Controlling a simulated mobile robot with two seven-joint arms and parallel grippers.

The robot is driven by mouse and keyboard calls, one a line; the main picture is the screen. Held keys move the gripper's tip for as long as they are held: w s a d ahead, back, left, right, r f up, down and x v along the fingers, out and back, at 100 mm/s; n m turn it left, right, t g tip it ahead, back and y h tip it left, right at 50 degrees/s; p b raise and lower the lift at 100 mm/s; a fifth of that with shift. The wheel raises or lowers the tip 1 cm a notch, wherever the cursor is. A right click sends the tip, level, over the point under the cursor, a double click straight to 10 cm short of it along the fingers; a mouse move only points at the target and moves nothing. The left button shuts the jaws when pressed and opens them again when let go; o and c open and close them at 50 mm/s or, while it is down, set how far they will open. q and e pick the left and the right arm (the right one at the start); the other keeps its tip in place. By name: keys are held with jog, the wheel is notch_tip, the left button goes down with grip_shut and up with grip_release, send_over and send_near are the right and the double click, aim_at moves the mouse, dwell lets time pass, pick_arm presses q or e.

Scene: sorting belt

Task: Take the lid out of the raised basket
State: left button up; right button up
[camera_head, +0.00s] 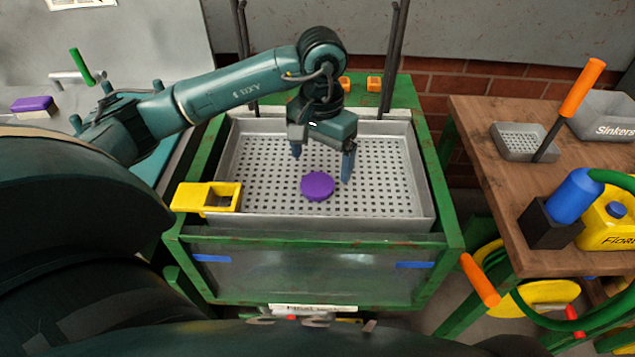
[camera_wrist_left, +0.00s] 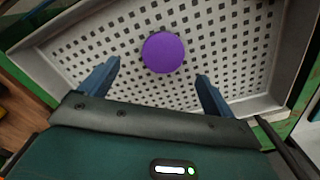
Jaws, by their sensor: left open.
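The purple round lid (camera_head: 317,186) lies flat on the perforated floor of the raised metal basket (camera_head: 270,217), right of its yellow handle. My left gripper (camera_head: 322,168) is open and empty, pointing down above the basket, over and slightly behind the lid in the head view. In the left wrist view the lid (camera_wrist_left: 163,52) shows ahead of the gap between the blue fingers (camera_wrist_left: 157,85), apart from both. The basket's perforated floor also fills most of that view. My right gripper is not in view.
The basket sits in a green frame (camera_head: 452,235) over a tank. A yellow handle block (camera_head: 222,197) is at the basket's left edge. Dark upright rods (camera_head: 393,60) stand behind. A wooden table (camera_head: 480,115) at right holds a small grey basket and a yellow container.

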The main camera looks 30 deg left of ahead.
aim_at(317, 184)
pick_arm(q)
jog(key=shift+s+a+f+p, duration=0.15)
jog(key=shift+f+p, duration=0.1)
jog(key=shift+f, duration=1.15)
jog(key=shift+a+f+p, duration=0.1)
jog(key=shift+f+p, duration=0.1)
jog(key=shift+f, duration=1.15)
jog(key=shift+c, duration=0.2)
jog(key=c, duration=1.1)
jog(key=shift+o, duration=0.2)
